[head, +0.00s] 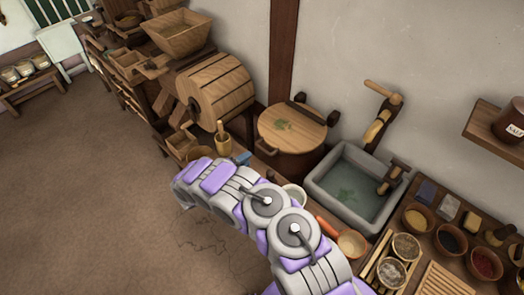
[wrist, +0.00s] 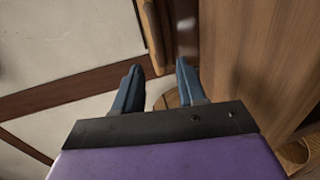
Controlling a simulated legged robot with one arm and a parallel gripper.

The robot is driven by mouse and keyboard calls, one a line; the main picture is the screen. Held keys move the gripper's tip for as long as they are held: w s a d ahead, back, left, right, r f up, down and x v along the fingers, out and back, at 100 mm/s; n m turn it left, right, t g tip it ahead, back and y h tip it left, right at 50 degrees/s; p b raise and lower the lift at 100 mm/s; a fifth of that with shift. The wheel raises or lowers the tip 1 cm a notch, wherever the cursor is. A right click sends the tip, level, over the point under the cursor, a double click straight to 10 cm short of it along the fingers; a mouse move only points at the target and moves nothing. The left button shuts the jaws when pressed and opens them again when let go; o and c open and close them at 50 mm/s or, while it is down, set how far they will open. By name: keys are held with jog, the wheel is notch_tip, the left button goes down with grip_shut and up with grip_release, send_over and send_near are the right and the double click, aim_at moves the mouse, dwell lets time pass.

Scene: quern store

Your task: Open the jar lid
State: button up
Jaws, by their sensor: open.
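A large brown round vessel stands left of the stone basin, with a flat wooden lid (head: 292,128) on top that bears a green leaf mark. The lid lies flat over the mouth. A smaller dark jar (head: 512,122) marked like "SALT" stands on the wall shelf, cut by the right edge. I cannot tell which one is the task's jar. My gripper (wrist: 157,68) shows two blue fingers, apart with nothing held between them. No jar lid is clearly identifiable in the wrist view.
A wooden drum (head: 213,88) and hopper stand at the back left. The stone basin (head: 350,192) and several bowls line the counter at right. A wooden panel (wrist: 262,60) fills the wrist view's right side. Open floor (head: 80,170) lies at left.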

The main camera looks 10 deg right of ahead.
aim_at(261, 150)
jog(key=b+x, duration=0.1)
jog(key=x, duration=0.9)
jog(key=shift+d, duration=0.35)
jog(key=shift+w+a, duration=0.1)
jog(key=shift+a, duration=0.3)
jog(key=shift+c, duration=0.2)
jog(key=shift+d, duration=0.3)
jog(key=c, duration=0.5)
jog(key=shift+f, duration=0.1)
grip_shut()
